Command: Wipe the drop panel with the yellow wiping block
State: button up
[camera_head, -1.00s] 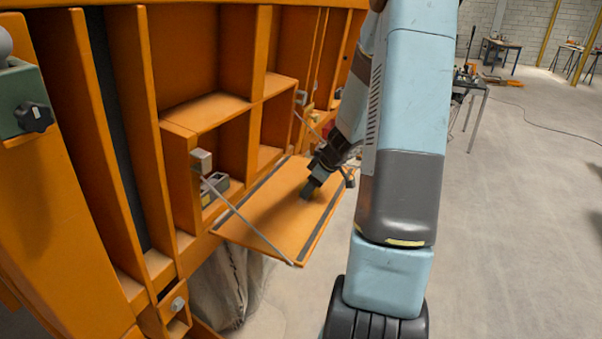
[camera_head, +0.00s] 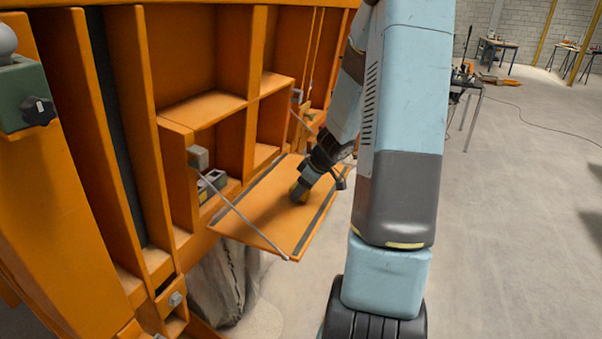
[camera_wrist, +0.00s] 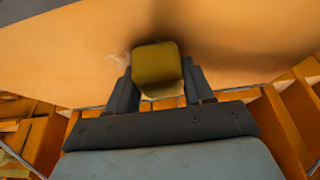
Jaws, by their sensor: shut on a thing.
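The drop panel (camera_head: 262,215) is an orange flap folded down from the orange frame, with dark strips along its edges and a thin stay at each side. My gripper (camera_head: 299,191) is over the middle of the panel. In the wrist view my gripper (camera_wrist: 158,88) is shut on the yellow wiping block (camera_wrist: 156,64), one finger on each side. The block is at or just above the panel face (camera_wrist: 70,50); I cannot tell whether it touches. A pale smudge shows beside the block. In the head view the block (camera_head: 297,194) is small and partly hidden.
Orange compartments (camera_head: 205,110) rise behind the panel. A thin stay (camera_head: 243,217) slants to the panel's near corner. A small grey-green item (camera_head: 212,183) sits in a compartment left of the panel. The concrete floor to the right is open; a table (camera_head: 468,85) stands farther back.

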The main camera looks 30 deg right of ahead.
jog(key=shift+s+a+f, duration=0.25)
jog(key=shift+a, duration=0.1)
jog(key=shift+s+a+r, duration=0.35)
jog(key=shift+a+r, duration=0.1)
jog(key=shift+d+r, duration=0.15)
jog(key=shift+r, duration=3.35)
jog(key=shift+s+f, duration=0.1)
jog(key=shift+d+f, duration=0.1)
